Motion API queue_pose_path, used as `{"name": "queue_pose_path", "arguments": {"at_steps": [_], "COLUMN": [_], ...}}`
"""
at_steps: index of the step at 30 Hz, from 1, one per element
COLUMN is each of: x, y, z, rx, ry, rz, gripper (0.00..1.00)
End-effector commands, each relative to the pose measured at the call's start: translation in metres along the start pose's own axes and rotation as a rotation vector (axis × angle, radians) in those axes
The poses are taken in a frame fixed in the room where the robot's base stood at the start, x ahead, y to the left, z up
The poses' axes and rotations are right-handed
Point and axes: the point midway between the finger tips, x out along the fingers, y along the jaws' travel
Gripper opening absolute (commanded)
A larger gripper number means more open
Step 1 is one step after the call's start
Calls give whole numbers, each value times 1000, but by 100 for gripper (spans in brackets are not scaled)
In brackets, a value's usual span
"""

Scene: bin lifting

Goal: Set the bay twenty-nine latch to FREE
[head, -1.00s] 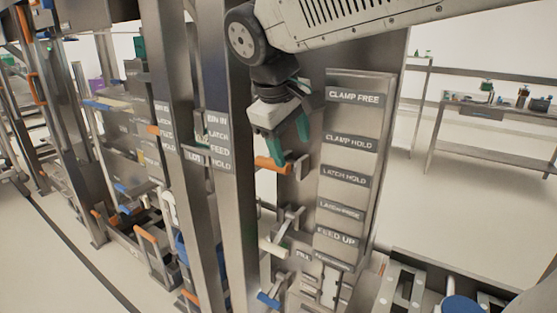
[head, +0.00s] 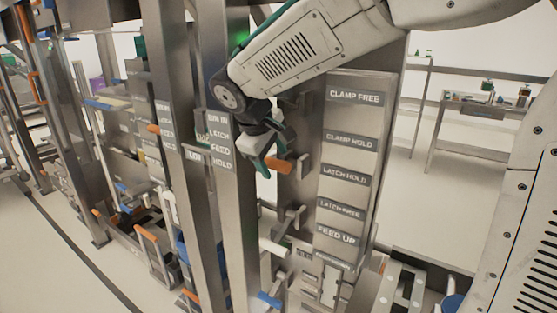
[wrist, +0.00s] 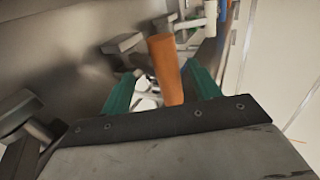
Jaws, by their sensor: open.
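An orange handle (head: 280,165) sticks out beside the label panel (head: 348,160), roughly level with LATCH HOLD. The panel reads CLAMP FREE, CLAMP HOLD, LATCH HOLD, LATCH FREE and FEED UP from top to bottom. My gripper (head: 263,166) is at the orange handle, partly hiding its left end. In the wrist view, my open gripper (wrist: 162,90) has one green finger on each side of the orange handle (wrist: 166,68), with gaps visible. I cannot read a bay number, nor tell for certain which handle is the latch.
Below are a white handle (head: 273,247) and a blue handle (head: 268,298) on the same frame. A steel post (head: 236,220) stands close at the left of my gripper. A workbench (head: 490,108) stands far right.

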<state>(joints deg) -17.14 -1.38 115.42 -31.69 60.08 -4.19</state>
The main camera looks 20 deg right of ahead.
Motion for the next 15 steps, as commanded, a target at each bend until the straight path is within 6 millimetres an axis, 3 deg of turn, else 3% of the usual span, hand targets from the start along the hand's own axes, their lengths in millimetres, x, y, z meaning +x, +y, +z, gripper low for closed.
{"name": "queue_pose_path", "arguments": {"at_steps": [5,13,15], "x": [12,13,13], "y": [0,0,0], "z": [0,0,0], "rx": [0,0,0], "ry": [0,0,0], "rz": [0,0,0], "gripper": [62,62,45]}}
